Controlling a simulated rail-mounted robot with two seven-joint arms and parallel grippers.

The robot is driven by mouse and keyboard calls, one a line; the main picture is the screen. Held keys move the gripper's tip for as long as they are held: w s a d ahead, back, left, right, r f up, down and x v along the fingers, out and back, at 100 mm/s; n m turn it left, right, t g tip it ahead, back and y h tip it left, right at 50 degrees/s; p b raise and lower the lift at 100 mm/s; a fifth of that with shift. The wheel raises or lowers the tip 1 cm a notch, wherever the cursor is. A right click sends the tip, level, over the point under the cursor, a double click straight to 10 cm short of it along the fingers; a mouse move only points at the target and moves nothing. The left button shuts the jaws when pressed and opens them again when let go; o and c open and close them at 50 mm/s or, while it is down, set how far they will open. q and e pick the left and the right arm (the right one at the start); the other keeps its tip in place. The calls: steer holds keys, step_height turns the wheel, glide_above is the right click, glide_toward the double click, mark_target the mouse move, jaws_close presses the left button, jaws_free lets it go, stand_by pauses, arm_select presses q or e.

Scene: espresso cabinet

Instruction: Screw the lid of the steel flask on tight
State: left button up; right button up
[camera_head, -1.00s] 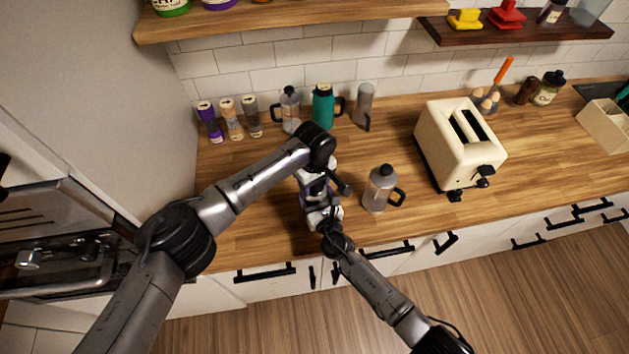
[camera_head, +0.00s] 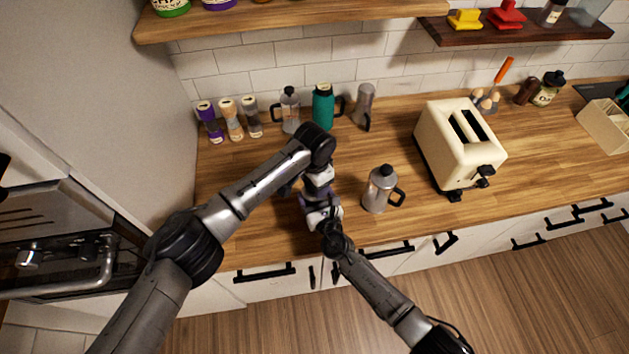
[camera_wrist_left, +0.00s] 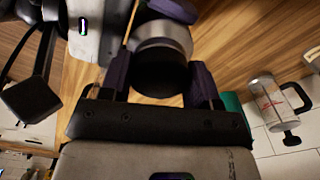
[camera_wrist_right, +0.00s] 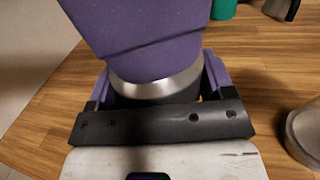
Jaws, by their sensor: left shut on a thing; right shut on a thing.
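The steel flask is mostly hidden by my grippers in the head view. In the left wrist view its silver body (camera_wrist_left: 163,35) shows with a dark round lid (camera_wrist_left: 160,75) on its end. My left gripper (camera_wrist_left: 158,82) has a purple finger on each side of the lid and is shut on it. In the right wrist view the silver body (camera_wrist_right: 155,80) sits between the purple fingers of my right gripper (camera_wrist_right: 157,88), which is shut on it. A large purple finger of my left gripper covers the upper part there. The lid's seating is hidden.
A grey bottle with a black handle (camera_head: 381,190) stands just right of the grippers. Behind are a clear bottle (camera_head: 290,115), a teal flask (camera_head: 323,108) and a grey bottle (camera_head: 363,106). Spice jars (camera_head: 231,120) stand back left, a cream toaster (camera_head: 458,145) right.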

arm_select(q)
steer(key=m, duration=0.5)
steer(key=shift+f, duration=0.1)
steer(key=shift+a, duration=0.1)
stand_by(0.7)
steer(key=o, duration=1)
steer(key=shift+o, duration=0.2)
steer(key=shift+r, duration=2.3)
steer(key=shift+c, duration=0.6)
